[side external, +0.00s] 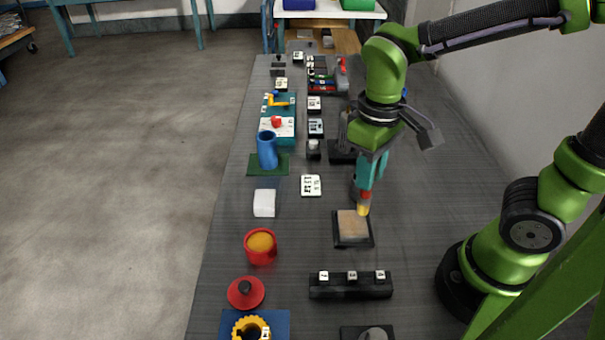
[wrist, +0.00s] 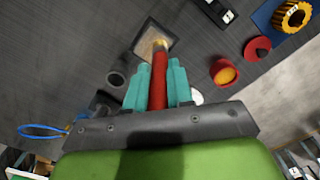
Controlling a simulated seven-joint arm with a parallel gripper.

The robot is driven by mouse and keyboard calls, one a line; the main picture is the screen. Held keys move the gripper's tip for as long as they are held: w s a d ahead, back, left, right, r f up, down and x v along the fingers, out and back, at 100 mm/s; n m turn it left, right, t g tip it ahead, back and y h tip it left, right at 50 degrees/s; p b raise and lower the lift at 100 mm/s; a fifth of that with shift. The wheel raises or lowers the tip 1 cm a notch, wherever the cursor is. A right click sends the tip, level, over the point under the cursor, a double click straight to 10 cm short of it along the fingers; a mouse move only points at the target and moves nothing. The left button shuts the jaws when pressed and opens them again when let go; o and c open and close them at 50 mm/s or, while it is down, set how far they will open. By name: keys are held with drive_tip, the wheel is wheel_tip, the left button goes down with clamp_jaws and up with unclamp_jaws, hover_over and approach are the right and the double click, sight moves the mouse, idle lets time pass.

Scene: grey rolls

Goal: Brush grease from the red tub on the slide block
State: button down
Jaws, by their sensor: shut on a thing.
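My gripper (side external: 367,186) has teal fingers, shut on the red handle of a brush (wrist: 158,92). The brush points down, and its yellow bristles (side external: 362,210) are at the far right part of the slide block (side external: 341,241), a dark plate with a tan top. The bristles look on or just above the tan face; I cannot tell if they touch. In the wrist view, the brush tip overlaps the block (wrist: 171,32). The red tub (side external: 261,256) stands open to the left and nearer the camera, with orange-yellow grease inside. It also shows in the wrist view (wrist: 225,83).
A red lid (side external: 246,293) lies near the tub. A white block (side external: 264,203) and a blue vase (side external: 267,151) stand farther back. A black rail (side external: 350,289) with small labelled cubes lies nearer the camera. A dark cup (wrist: 117,79) stands beside the slide block.

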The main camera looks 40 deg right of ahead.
drive_tip(key=shift+f, duration=2.9)
wheel_tip(320, 180, down, 2)
drive_tip(key=shift+w+d, duration=2.6)
drive_tip(key=shift+w, duration=0.05)
drive_tip(key=shift+s+a, duration=2.5)
drive_tip(key=shift+a, duration=0.25)
drive_tip(key=shift+w+a, duration=0.25)
drive_tip(key=shift+w+d, duration=2.6)
drive_tip(key=shift+w, duration=0.05)
wheel_tip(320, 180, up, 8)
hover_over(360, 195)
drive_tip(key=shift+w+r, duration=0.1)
